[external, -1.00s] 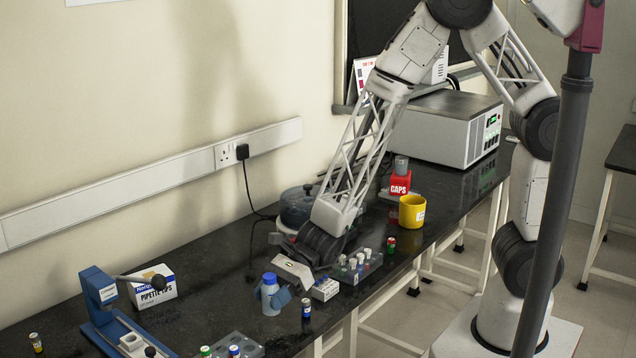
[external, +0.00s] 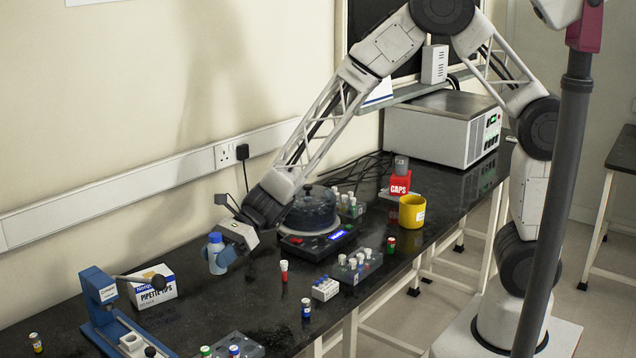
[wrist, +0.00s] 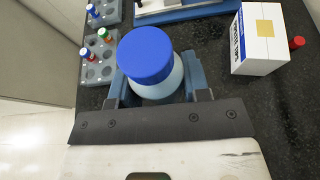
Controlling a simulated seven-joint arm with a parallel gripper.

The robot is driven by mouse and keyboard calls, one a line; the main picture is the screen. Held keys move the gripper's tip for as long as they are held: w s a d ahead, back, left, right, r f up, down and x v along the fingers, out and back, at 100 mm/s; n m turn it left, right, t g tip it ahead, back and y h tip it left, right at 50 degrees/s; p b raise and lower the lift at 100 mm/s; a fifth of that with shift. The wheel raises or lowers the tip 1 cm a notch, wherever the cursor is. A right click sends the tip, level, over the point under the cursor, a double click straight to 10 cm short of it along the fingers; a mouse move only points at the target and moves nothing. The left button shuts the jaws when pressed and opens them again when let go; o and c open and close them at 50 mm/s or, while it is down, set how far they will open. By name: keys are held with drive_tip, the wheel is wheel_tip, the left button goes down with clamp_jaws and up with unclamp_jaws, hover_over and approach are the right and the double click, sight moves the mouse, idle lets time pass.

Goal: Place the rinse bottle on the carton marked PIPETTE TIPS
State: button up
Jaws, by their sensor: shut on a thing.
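The rinse bottle (external: 217,256) is a pale blue-white bottle with a blue cap. My gripper (external: 224,257) is shut on it and holds it upright above the bench, to the right of the carton. The wrist view shows the bottle's blue cap (wrist: 145,55) between my fingers. The carton marked PIPETTE TIPS (external: 153,288) is a white and blue box standing on the bench beside the blue press. In the wrist view the carton (wrist: 262,40) is at the upper right, apart from the bottle, with a tan square on its top.
A blue press (external: 108,305) with a black-knobbed lever stands close to the carton's left, the knob in front of the carton's face. Tube racks (external: 228,346), loose vials (external: 306,308) and a centrifuge (external: 312,215) occupy the bench.

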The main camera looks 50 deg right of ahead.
drive_tip(key=w, duration=0.1)
drive_tip(key=w+r, duration=0.1)
drive_tip(key=w, duration=0.1)
drive_tip(key=shift+w+d+r, duration=0.15)
drive_tip(key=shift+w+r, duration=0.15)
drive_tip(key=shift+w, duration=0.05)
hover_over(150, 274)
drive_tip(key=shift+f, duration=0.75)
drive_tip(key=shift+f, duration=0.1)
idle(0.3)
drive_tip(key=shift+f, duration=1.65)
drive_tip(key=shift+f, duration=0.15)
